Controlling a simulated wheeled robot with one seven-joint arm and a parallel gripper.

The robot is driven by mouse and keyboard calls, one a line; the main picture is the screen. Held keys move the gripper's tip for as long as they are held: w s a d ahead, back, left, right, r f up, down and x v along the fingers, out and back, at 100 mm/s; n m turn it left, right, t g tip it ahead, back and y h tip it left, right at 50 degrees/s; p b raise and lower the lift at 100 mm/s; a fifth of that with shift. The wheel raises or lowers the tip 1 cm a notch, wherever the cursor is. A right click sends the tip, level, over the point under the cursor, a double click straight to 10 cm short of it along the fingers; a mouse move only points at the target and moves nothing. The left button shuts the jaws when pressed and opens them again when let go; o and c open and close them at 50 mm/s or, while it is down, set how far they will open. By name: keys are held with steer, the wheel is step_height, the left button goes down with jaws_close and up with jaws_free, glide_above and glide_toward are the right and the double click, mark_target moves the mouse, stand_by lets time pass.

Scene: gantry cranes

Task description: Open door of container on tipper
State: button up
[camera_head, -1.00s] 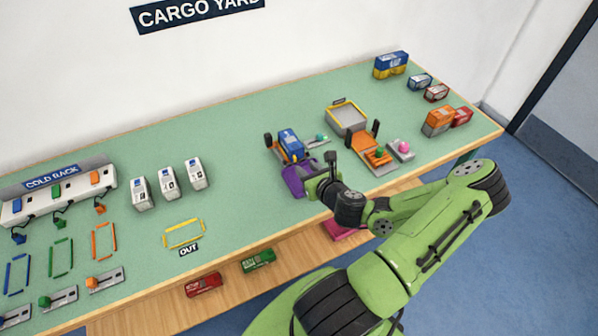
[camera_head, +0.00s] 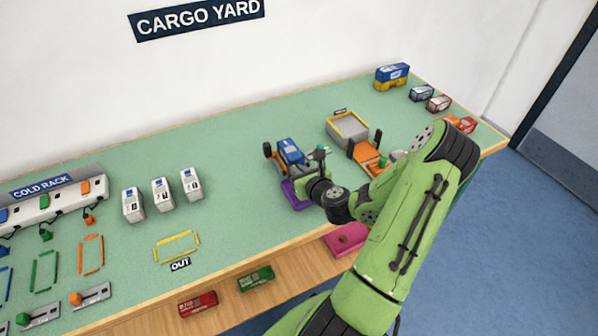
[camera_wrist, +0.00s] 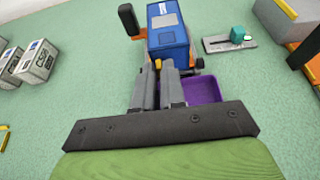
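The blue container (camera_head: 291,151) sits on the tipper (camera_head: 270,152), which has dark wheels and orange parts. In the wrist view the container (camera_wrist: 167,32) is top centre, its near end facing me with a small dark patch on it. My gripper (camera_head: 317,158) is at the tipper's near right side in the head view. In the wrist view my gripper's two fingers (camera_wrist: 159,68) are close together, just in front of the container's near end. A small orange-yellow bit shows at the tips; I cannot tell whether they touch it.
A lever plate with a teal knob (camera_wrist: 237,34) is right of the tipper. A grey bin (camera_head: 348,127) and an orange tipper-like piece (camera_head: 366,152) stand to the right. White containers (camera_head: 163,193) stand to the left. Green tabletop between is clear.

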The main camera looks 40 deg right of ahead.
jaws_close()
